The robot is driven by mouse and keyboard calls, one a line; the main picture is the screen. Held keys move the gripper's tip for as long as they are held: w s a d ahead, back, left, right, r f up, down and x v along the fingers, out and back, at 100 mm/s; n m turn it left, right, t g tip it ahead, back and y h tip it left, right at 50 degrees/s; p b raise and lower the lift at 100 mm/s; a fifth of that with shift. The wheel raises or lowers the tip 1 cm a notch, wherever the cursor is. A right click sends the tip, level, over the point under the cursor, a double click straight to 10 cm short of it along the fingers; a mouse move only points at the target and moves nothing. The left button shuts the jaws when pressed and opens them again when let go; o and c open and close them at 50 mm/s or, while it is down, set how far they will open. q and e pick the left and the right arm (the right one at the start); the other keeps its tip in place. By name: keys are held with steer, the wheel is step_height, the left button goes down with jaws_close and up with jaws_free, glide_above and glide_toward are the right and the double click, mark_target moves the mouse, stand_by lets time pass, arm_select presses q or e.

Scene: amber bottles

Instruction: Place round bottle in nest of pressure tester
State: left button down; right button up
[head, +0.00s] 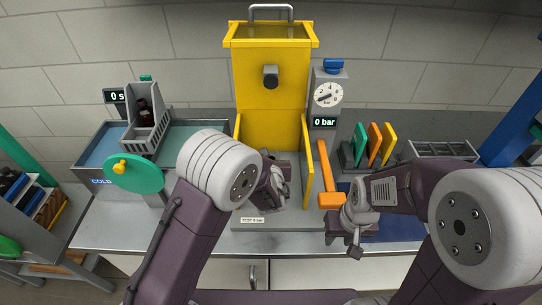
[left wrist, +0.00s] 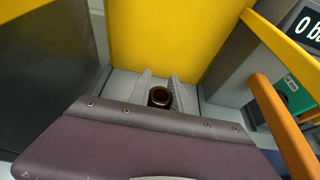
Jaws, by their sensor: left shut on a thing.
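The yellow pressure tester (head: 272,60) stands at the back middle, with yellow side walls around its bay. My left gripper (head: 284,192) reaches into the bay, partly hidden by my own wrist. In the left wrist view a dark amber round bottle (left wrist: 159,97) shows its open mouth between the two grey fingers, which are shut on it. The bottle looks upright; its lower part and the nest are hidden. My right gripper (head: 350,232) is right of the bay, close to the lower end of the orange lever (head: 324,172); I cannot tell whether they touch.
A gauge unit (head: 329,98) reading 0 bar stands right of the tester. Coloured plates (head: 375,145) and a grey rack (head: 445,150) are further right. At left are a cold bath (head: 105,150), a grey basket (head: 148,135) with a dark bottle, and a green disc (head: 134,173).

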arm_select(q)
steer(key=shift+f, duration=0.1)
arm_select(e)
steer(key=shift+f, duration=0.2)
arm_select(q)
steer(key=c, duration=1.2)
jaws_free()
steer(key=shift+s, duration=0.15)
arm_select(e)
steer(key=shift+s+r, duration=0.1)
steer(key=shift+s, duration=0.05)
arm_select(q)
steer(key=shift+r, duration=0.2)
arm_select(e)
steer(key=shift+r, duration=0.1)
steer(key=shift+f+b, duration=0.65)
steer(key=shift+f, duration=0.05)
arm_select(q)
steer(key=v, duration=1.2)
